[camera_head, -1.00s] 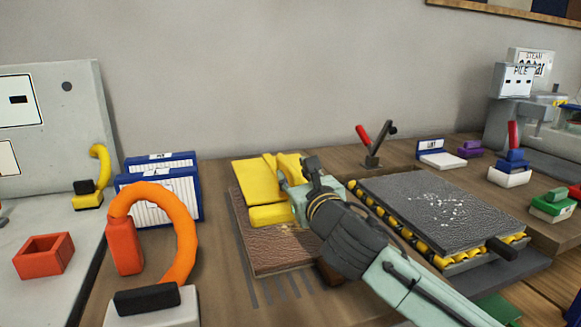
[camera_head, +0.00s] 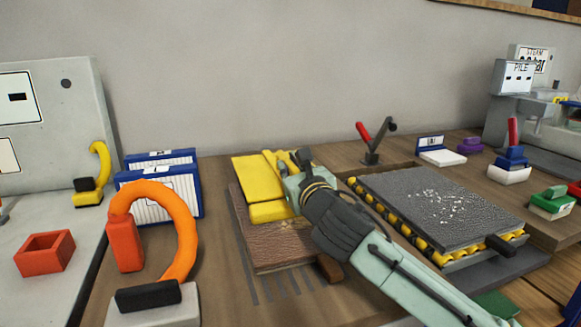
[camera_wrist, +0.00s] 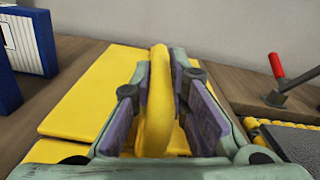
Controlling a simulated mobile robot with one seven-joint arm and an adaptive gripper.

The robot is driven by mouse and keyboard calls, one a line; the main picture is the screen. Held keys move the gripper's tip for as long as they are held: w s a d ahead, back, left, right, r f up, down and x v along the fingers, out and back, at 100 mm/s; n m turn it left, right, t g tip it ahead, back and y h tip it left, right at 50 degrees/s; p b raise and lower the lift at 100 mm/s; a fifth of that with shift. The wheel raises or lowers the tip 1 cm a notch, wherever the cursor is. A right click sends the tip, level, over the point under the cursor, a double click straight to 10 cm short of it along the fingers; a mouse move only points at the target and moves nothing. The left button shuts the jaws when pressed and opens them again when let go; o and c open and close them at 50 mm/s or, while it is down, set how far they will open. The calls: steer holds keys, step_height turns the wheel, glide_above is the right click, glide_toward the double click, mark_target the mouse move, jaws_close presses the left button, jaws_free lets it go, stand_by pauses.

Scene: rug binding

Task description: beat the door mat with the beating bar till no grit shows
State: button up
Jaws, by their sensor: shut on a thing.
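My gripper (camera_wrist: 157,105) is shut on a curved yellow handle (camera_wrist: 159,85), which stands upright between the jaws in the wrist view. Yellow flat pieces (camera_wrist: 92,88) lie below and beside it; I cannot tell whether the handle joins them. In the head view my gripper (camera_head: 291,172) is over the far right part of a brown, leathery mat (camera_head: 278,252), with the yellow pieces (camera_head: 257,178) on its far side. A dark grey mat (camera_head: 400,188) with a patch of white grit (camera_head: 440,202) lies flat on yellow rollers (camera_head: 408,237) to the right. Which piece is the beating bar is unclear.
A red-handled lever (camera_head: 372,150) stands behind the grey mat. An orange hooped tool (camera_head: 180,235), an open red box (camera_head: 45,254) and blue-white boxes (camera_head: 178,192) are on the left. Small blocks and a labelled machine (camera_head: 513,78) are at the right.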

jaws_close()
stand_by(0.3)
steer(key=shift+r+p, duration=0.4)
steer(key=shift+p, duration=0.1)
steer(key=shift+r, duration=0.1)
